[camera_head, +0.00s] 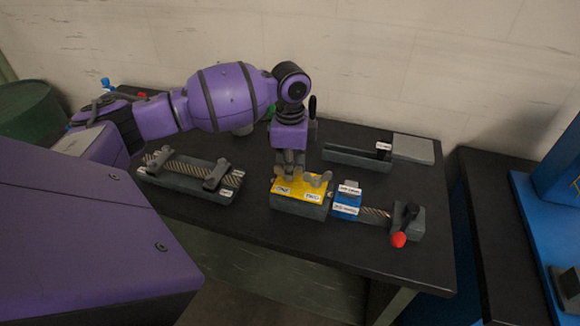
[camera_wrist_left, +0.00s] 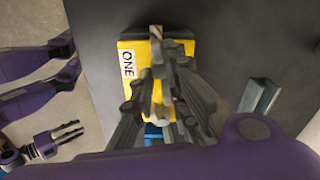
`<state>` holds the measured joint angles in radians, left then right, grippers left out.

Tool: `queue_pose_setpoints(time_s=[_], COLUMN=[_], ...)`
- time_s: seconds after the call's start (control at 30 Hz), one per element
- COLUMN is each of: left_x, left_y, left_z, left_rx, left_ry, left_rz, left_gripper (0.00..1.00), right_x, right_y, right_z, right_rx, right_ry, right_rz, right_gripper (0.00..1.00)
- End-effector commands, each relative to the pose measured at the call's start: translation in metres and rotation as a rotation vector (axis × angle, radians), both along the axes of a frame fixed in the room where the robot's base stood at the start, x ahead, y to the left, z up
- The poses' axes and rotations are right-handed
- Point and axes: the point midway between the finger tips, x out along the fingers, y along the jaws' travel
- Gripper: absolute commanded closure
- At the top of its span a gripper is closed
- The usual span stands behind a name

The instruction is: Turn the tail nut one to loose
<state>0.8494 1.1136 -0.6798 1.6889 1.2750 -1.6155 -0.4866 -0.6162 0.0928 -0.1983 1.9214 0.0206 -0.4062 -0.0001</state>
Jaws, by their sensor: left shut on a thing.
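The yellow tail block (camera_head: 289,181) sits on a grey base at the table's middle, with two white labels on its front. It also shows in the wrist view with a label reading ONE (camera_wrist_left: 128,63). My left gripper (camera_head: 290,170) points down onto the block's left part. Its fingers (camera_wrist_left: 163,88) are shut on the tail nut by the ONE label; they mostly hide that nut. A second grey winged nut (camera_head: 319,180) stands on the block's right part, free of the gripper. My right gripper (camera_wrist_left: 68,134) shows small at the wrist view's lower left, fingers apart and empty.
A blue labelled block (camera_head: 346,203) joins the yellow one on the right, followed by a threaded rod and a red-knobbed crank (camera_head: 398,239). A chain fixture (camera_head: 190,179) lies left. A dark channel (camera_head: 357,159) and grey plate (camera_head: 413,149) lie behind right.

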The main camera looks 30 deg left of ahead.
Motion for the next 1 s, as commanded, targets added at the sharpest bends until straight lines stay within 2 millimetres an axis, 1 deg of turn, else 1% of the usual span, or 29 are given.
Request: queue_pose_setpoints(time_s=[0.03, 0.27, 0.47, 0.67, 1.0], left_x=[0.004, 0.005, 0.006, 0.007, 0.009], left_y=[0.001, 0.002, 0.002, 0.003, 0.005], left_z=[0.003, 0.004, 0.006, 0.007, 0.006], left_rx=[0.002, 0.002, 0.001, -0.002, -0.003], left_ry=[-0.013, -0.017, -0.020, -0.020, -0.019], left_rz=[0.003, 0.025, 0.112, 0.269, 0.591], left_gripper=[1.00, 1.00, 1.00, 1.00, 1.00], right_x=[0.001, 0.005, 0.012, 0.016, 0.012], right_y=[0.000, -0.001, 0.000, 0.002, 0.005], right_z=[0.000, 0.005, 0.013, 0.018, 0.013], right_rx=[-0.001, -0.002, -0.001, 0.002, 0.006], right_ry=[-0.001, -0.012, -0.030, -0.039, -0.028], right_rz=[0.001, 0.001, 0.002, 0.005, 0.009], right_gripper=[0.61, 0.61, 0.61, 0.61, 0.61])
